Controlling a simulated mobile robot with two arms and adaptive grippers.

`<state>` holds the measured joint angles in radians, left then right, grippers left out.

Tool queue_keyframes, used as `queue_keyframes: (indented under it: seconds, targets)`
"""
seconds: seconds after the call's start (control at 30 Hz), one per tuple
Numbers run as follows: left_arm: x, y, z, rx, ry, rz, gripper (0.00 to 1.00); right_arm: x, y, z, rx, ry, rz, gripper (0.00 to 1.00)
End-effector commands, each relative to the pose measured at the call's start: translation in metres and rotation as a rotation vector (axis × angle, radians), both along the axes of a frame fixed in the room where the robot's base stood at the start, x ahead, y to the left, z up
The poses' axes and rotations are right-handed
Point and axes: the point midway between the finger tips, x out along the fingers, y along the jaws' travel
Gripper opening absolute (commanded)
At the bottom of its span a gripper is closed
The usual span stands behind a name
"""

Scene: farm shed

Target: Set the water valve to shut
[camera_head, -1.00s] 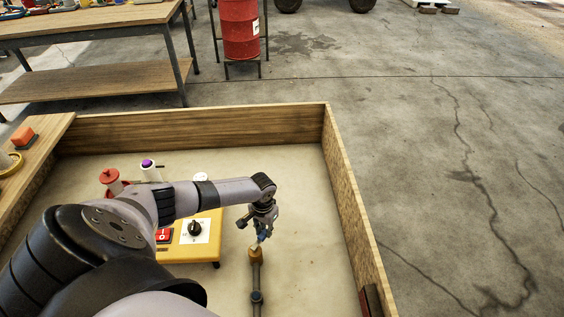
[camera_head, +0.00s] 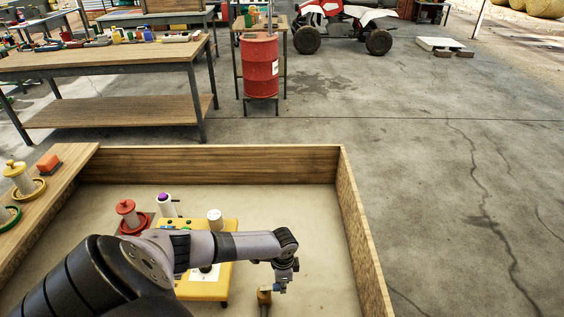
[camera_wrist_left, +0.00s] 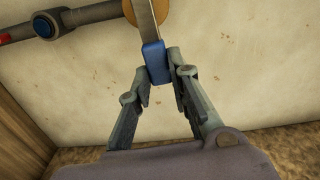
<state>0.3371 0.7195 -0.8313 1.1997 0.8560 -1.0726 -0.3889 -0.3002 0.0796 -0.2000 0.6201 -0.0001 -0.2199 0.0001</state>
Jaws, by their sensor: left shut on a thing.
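The water valve has a brass-coloured body (camera_head: 265,297) near the bottom edge of the head view; its body (camera_wrist_left: 150,8) also shows at the top of the wrist view. Its metal lever (camera_wrist_left: 146,22) ends in a blue grip (camera_wrist_left: 155,62) and lies roughly crosswise to the pipe (camera_wrist_left: 88,16). My left gripper (camera_head: 282,283) is just right of the valve body in the head view. In the wrist view my left gripper (camera_wrist_left: 164,78) has its fingers on both sides of the blue grip, shut on it. My right gripper is not in view.
A wooden-walled bed (camera_head: 215,165) surrounds the valve. Left of it stand a yellow box (camera_head: 205,290), a red-topped feeder (camera_head: 130,215) and a white cylinder with a purple top (camera_head: 166,204). A red barrel (camera_head: 260,68) and workbenches stand beyond. Pale floor right of the valve is free.

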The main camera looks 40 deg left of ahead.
Motion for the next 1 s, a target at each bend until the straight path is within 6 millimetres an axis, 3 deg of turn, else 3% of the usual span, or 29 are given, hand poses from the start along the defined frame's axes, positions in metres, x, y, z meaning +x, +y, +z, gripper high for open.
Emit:
queue_keyframes:
  seconds: [0.77,0.8,1.0]
  targets:
    - [-0.0041,-0.0046,0.0000,0.000,0.000,-0.097,0.00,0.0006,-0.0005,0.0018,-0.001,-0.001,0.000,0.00]
    - [-0.0041,-0.0046,0.0000,0.000,0.000,-0.097,0.21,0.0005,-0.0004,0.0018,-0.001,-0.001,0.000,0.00]
    - [-0.0042,-0.0046,-0.0001,0.000,0.000,-0.095,0.34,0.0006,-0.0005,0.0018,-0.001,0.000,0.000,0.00]
